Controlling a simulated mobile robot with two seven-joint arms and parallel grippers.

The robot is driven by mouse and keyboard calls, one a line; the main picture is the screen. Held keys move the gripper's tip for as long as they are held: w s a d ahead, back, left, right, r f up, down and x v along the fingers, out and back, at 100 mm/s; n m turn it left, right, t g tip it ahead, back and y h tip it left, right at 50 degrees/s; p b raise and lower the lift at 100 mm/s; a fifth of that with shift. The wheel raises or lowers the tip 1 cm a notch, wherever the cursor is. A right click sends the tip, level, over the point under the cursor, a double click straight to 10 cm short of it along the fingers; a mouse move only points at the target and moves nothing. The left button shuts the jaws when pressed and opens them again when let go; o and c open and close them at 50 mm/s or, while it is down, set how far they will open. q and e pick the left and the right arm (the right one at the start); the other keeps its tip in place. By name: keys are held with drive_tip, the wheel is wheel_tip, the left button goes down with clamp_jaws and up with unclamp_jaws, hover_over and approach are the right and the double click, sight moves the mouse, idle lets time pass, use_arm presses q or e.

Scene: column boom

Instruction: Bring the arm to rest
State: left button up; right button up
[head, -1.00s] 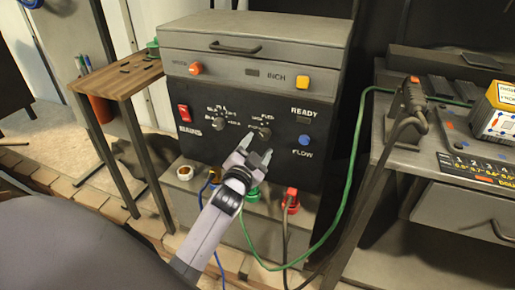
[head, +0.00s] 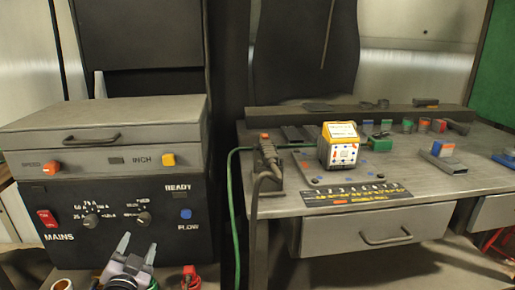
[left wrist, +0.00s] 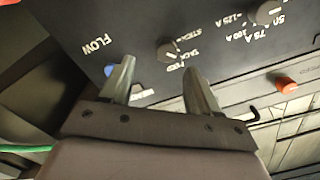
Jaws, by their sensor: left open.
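My left gripper (head: 137,249) is at the lower left of the head view, in front of the black control panel (head: 110,196) of a welding machine. Its two fingers stand apart with nothing between them. In the left wrist view the open fingers (left wrist: 158,85) point at the panel, near a grey knob (left wrist: 168,52) and the blue FLOW button (left wrist: 109,70). I cannot tell whether the fingertips touch the panel. In the head view the knob (head: 144,218) lies just above the fingers. My right gripper is not in view.
A workbench (head: 290,205) stands to the right with a yellow box (head: 340,147), a black number strip (head: 357,194) and several small blocks. A torch (head: 268,160) with a cable sits at its left edge. A green hose (head: 232,210) hangs between machine and bench.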

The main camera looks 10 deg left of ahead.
use_arm(q)
drive_tip(key=s+d+f+n+g+h, duration=0.1)
drive_tip(key=s+d+f+g+h, duration=0.1)
drive_tip(key=s+d+f, duration=0.45)
drive_tip(key=s+d+f+g+h, duration=0.2)
drive_tip(key=s+d+f+g, duration=0.15)
drive_tip(key=s, duration=0.65)
drive_tip(key=s+d+f+n+g+h, duration=0.1)
drive_tip(key=s+d+f+g+h, duration=0.15)
drive_tip(key=s+d+f, duration=0.5)
drive_tip(key=s+a+r+p, duration=0.1)
drive_tip(key=a+r+p, duration=0.2)
drive_tip(key=r+p, duration=0.9)
drive_tip(key=shift+s+r+t+p, duration=0.15)
drive_tip(key=shift+s+t+p, duration=0.15)
drive_tip(key=shift+s+t, duration=0.1)
